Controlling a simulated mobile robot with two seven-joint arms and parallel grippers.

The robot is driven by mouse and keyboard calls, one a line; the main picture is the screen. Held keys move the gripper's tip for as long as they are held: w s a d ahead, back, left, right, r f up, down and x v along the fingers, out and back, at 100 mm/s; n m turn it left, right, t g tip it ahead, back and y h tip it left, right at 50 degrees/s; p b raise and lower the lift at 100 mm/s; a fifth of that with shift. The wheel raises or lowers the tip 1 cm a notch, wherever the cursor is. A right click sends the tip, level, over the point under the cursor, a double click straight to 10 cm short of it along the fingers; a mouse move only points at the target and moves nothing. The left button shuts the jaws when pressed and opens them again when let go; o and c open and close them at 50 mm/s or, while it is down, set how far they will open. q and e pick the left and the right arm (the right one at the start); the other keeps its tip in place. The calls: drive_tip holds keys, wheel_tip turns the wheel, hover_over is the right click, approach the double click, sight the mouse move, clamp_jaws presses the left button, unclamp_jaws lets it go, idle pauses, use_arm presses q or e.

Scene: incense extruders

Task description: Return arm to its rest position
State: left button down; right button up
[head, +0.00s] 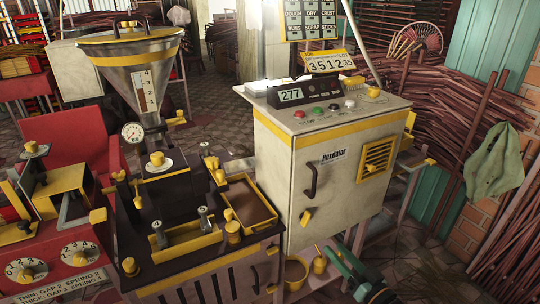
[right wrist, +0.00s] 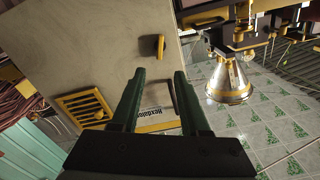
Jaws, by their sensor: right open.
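My right gripper (head: 337,260) is low at the bottom of the head view, in front of the lower part of the control cabinet (head: 275,170). Its dark green fingers also show in the right wrist view (right wrist: 159,76), spread apart with nothing between them. In that view the cabinet (right wrist: 110,45) fills the scene behind the fingers, turned over, with its label and dark handle seen past the jaws. I cannot tell the exact gap between fingers and cabinet. My left gripper is not in view.
The extruder with its metal hopper (head: 140,75) stands left of the cabinet, beside a brown-filled tray (head: 247,203). A yellow bucket (head: 296,272) is left of my right gripper. Stick bundles (head: 460,120) and a green cloth (head: 495,160) are at the right. Some floor (head: 405,245) is clear.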

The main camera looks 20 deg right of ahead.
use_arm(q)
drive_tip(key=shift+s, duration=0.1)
use_arm(e)
drive_tip(key=s+a+f+n+g+y, duration=0.1)
drive_tip(key=s+a+f+n+g, duration=0.15)
drive_tip(key=s+a+f, duration=0.4)
drive_tip(key=s+a+f+n+g, duration=0.2)
drive_tip(key=s+a+g, duration=0.15)
drive_tip(key=a, duration=0.55)
drive_tip(key=s+a+f+n+g+y, duration=0.1)
drive_tip(key=s+a+f+n+g, duration=0.2)
drive_tip(key=a, duration=0.5)
use_arm(q)
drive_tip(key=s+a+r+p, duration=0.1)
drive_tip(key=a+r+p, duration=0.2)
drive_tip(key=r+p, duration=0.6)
drive_tip(key=p, duration=0.3)
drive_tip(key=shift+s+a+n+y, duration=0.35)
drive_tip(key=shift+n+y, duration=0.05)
use_arm(e)
drive_tip(key=s+d+r+m+h, duration=0.1)
drive_tip(key=s+d+r+m, duration=0.1)
drive_tip(key=d+r, duration=0.2)
wheel_tip(320, 180, up, 3)
drive_tip(key=shift+d+r, duration=0.1)
drive_tip(key=shift+d, duration=0.2)
